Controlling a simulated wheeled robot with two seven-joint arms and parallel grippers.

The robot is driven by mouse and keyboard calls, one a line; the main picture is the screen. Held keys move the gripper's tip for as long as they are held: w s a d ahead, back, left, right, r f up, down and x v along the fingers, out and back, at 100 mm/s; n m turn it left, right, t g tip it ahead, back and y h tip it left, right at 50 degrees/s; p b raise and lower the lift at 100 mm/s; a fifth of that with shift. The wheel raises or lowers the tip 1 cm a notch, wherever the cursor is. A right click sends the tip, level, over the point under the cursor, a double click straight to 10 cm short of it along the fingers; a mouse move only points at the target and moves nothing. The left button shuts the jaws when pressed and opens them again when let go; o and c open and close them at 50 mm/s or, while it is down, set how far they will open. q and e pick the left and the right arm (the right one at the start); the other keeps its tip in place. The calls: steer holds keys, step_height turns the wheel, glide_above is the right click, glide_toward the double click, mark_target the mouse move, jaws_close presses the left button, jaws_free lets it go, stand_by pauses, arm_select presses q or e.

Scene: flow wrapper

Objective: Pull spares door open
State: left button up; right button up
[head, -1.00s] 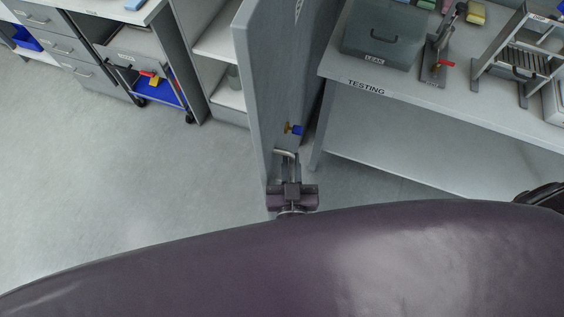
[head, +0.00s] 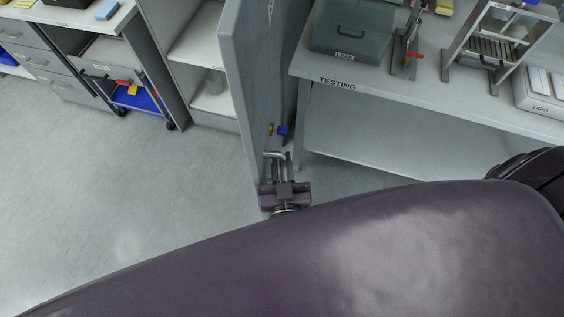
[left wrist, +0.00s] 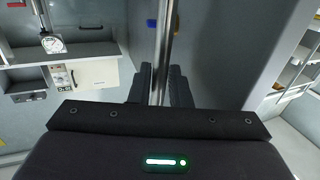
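The grey spares door (head: 240,85) stands swung out from an open cabinet (head: 208,60) in the head view, its edge toward me. A metal bar handle (head: 274,154) is on its right face near the close end. My left gripper (head: 279,168) is at this handle. In the left wrist view the handle bar (left wrist: 161,65) runs between the two dark fingers of the left gripper (left wrist: 161,88), which look closed on it. The fingertip contact is partly hidden by the gripper body. My right gripper is not in view.
A testing bench (head: 400,105) stands right of the door, with a grey case (head: 352,35) and a metal rack (head: 490,45). Left are drawers (head: 50,65) and a cart with a blue tray (head: 140,98). The floor (head: 120,190) left of the door is clear.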

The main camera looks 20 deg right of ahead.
arm_select(q)
steer(key=shift+s+f, duration=0.1)
steer(key=b+v, duration=0.2)
steer(key=v, duration=0.5)
steer(key=shift+s+a, duration=0.15)
steer(key=shift+s, duration=0.1)
stand_by(0.4)
